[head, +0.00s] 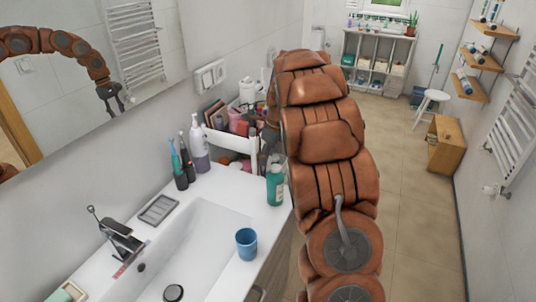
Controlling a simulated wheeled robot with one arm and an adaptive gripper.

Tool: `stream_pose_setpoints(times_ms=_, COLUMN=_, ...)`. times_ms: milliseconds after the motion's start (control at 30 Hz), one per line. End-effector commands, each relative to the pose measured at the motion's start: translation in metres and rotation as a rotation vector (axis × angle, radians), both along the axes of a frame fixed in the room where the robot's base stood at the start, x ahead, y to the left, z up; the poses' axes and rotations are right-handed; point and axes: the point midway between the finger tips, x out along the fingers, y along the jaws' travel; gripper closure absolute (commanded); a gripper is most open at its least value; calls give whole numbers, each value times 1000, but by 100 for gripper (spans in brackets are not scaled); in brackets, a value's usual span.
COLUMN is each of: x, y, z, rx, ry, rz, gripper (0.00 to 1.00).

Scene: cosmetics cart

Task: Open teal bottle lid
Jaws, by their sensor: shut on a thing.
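The teal bottle (275,188) stands upright on the white counter near its right end, close beside my arm. It has a pale label. My gripper (269,158) is small and dark in the view, pointing down at the top of the bottle and partly covered by my brown arm. Its fingers are shut around the teal bottle lid (275,169), as far as this view shows. The lid is at the bottle's top; whether it has turned cannot be told. The wall mirror also reflects my arm and gripper.
A blue cup (246,244) stands at the counter's front edge by the sink (205,245). A pump bottle (199,146) and toothbrush holders stand at the back. A white cart (232,139) full of cosmetics is behind the bottle.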

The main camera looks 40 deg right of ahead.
Motion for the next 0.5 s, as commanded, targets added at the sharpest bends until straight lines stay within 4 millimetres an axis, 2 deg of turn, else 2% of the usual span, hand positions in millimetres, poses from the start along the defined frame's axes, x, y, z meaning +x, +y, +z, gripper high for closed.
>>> stream_pose_setpoints(times_ms=500, x=0, y=1, z=-3, rx=-27, ry=46, rz=0, gripper=99)
